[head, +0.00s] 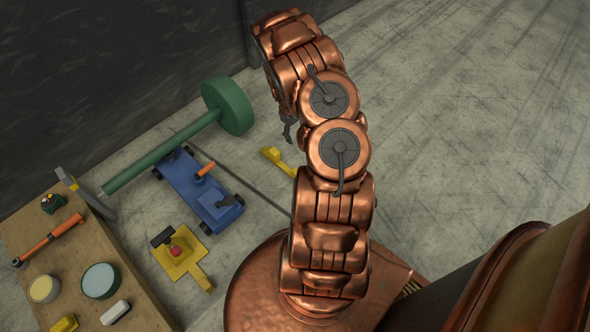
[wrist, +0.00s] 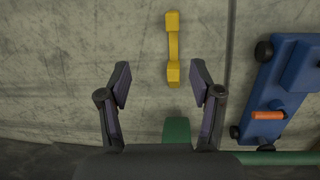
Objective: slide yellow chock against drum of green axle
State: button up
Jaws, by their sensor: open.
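The yellow chock (head: 276,159) lies on the concrete floor to the right of the blue cart. In the wrist view part of the drum (wrist: 177,130) shows between the fingers.
A blue wheeled cart (head: 199,187) with an orange handle stands by the axle. A yellow jack-like tool (head: 182,257) lies nearer. A wooden bench (head: 62,238) with tools and bowls fills the left. A dark wall (head: 100,60) rises behind. The floor at right is clear.

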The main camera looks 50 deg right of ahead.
aim_at(295, 169)
jog(key=shift+t+y, duration=0.6)
jog(key=shift+t, duration=0.1)
jog(key=f+b, duration=0.2)
jog(key=f, duration=0.5)
jog(key=f+b, duration=0.2)
jog(key=f, duration=0.4)
jog(key=f+b, duration=0.2)
jog(key=f, duration=0.5)
jog(key=shift+w+f, duration=0.25)
jog(key=shift+f, duration=0.1)
jog(key=shift+f+b, duration=2.2)
jog(key=shift+f, duration=1.4)
grip_shut()
